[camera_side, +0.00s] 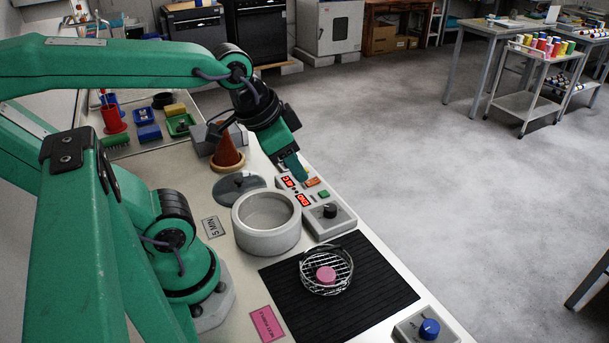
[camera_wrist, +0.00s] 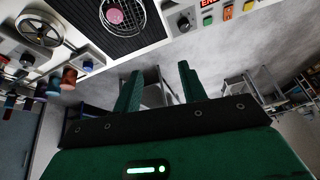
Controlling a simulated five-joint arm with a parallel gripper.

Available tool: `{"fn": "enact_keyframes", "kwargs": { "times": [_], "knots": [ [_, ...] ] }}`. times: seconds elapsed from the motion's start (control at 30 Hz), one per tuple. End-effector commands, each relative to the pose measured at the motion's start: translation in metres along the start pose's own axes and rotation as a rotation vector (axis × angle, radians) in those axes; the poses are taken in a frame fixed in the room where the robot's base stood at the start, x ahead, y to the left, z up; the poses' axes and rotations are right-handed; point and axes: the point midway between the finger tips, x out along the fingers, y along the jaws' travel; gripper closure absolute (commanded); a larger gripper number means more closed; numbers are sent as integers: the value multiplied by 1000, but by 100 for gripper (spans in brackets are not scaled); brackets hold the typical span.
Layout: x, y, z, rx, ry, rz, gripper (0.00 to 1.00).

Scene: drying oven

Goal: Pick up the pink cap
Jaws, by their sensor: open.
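The pink cap (camera_side: 326,274) lies inside a round wire basket (camera_side: 345,284), which stands on a black ribbed mat (camera_side: 290,285). In the wrist view the pink cap (camera_wrist: 115,16) shows near the top edge, in the wire basket (camera_wrist: 137,20). My gripper (camera_side: 293,168) is open, raised above the control panel behind the mat in the side view, well away from the cap. In the wrist view the two green fingers of my gripper (camera_wrist: 161,75) are apart with nothing between them.
A grey round pot (camera_side: 267,240) stands behind the mat, with a dark lid (camera_side: 240,184) behind it. A control panel (camera_side: 331,219) with red digits and a black knob is beside the pot. A blue-knob box (camera_side: 427,329) sits front right. A pink label (camera_side: 267,323) lies left of the mat.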

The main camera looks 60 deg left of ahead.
Motion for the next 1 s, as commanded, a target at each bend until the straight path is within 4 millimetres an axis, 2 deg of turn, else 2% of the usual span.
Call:
{"fn": "enact_keyframes", "kwargs": {
  "times": [0.57,1.0],
  "knots": [
    [54,30,-6,879,-134,130,58],
    [97,58,0,1580,-180,306,58]
  ]
}}
